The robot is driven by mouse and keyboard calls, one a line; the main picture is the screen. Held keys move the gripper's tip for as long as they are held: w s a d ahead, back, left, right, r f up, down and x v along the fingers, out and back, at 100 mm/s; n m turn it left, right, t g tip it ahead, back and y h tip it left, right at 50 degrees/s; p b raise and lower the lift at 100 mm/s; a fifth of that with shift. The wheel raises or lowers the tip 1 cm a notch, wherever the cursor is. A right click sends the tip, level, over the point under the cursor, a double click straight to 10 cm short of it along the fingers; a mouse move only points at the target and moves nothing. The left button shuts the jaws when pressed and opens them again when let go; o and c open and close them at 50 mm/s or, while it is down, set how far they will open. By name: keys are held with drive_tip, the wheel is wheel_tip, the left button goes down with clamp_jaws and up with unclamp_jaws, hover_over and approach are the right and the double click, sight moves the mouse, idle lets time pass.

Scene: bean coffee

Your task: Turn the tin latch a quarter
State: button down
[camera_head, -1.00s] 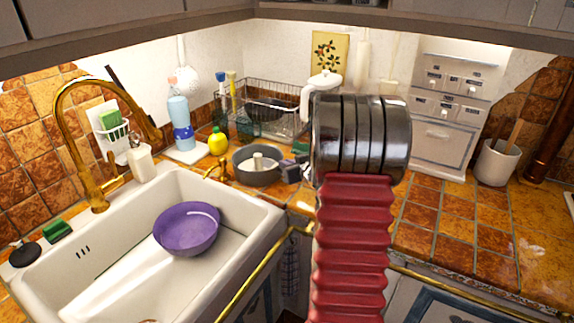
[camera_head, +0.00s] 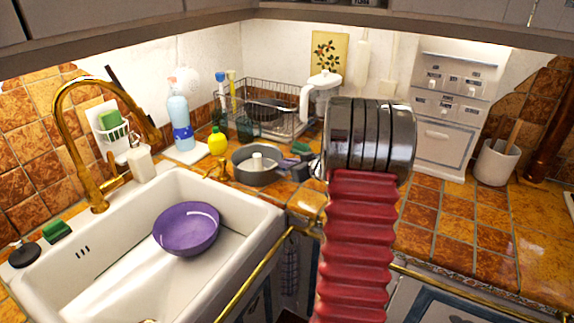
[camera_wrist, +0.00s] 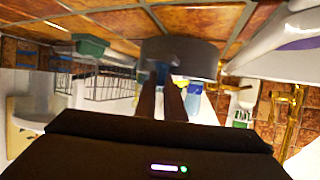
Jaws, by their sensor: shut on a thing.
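A grey round tin (camera_head: 257,172) with a pale upright piece in its middle stands on the tiled counter, right of the sink. In the wrist view the tin (camera_wrist: 195,58) is directly beyond my fingertips. My gripper (camera_wrist: 168,78) has its two dark fingers close together at the tin's near side, shut on a small bluish piece that looks like the latch (camera_wrist: 162,71). The fingers cover much of it, so its angle cannot be told. In the head view my arm hides most of the gripper, right of the tin.
A wire dish rack (camera_head: 268,105) is behind the tin. A yellow bottle (camera_head: 217,141) and a blue-labelled bottle (camera_head: 180,120) stand to its left. The white sink (camera_head: 110,262) holds a purple bowl (camera_head: 187,229). Open tiled counter (camera_head: 440,220) lies right of my arm.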

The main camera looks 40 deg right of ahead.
drive_tip(key=shift+d+n+y, duration=0.15)
drive_tip(key=shift+n+y, duration=0.6)
drive_tip(key=shift+y, duration=0.15)
drive_tip(key=shift+d+n+y, duration=0.1)
drive_tip(key=shift+n+y, duration=0.65)
drive_tip(key=shift+y, duration=0.15)
drive_tip(key=c, duration=2.1)
unclamp_jaws()
drive_tip(key=v, duration=1.3)
drive_tip(key=shift+s+d+r, duration=0.1)
drive_tip(key=shift+s+r, duration=0.15)
drive_tip(key=shift+s, duration=0.05)
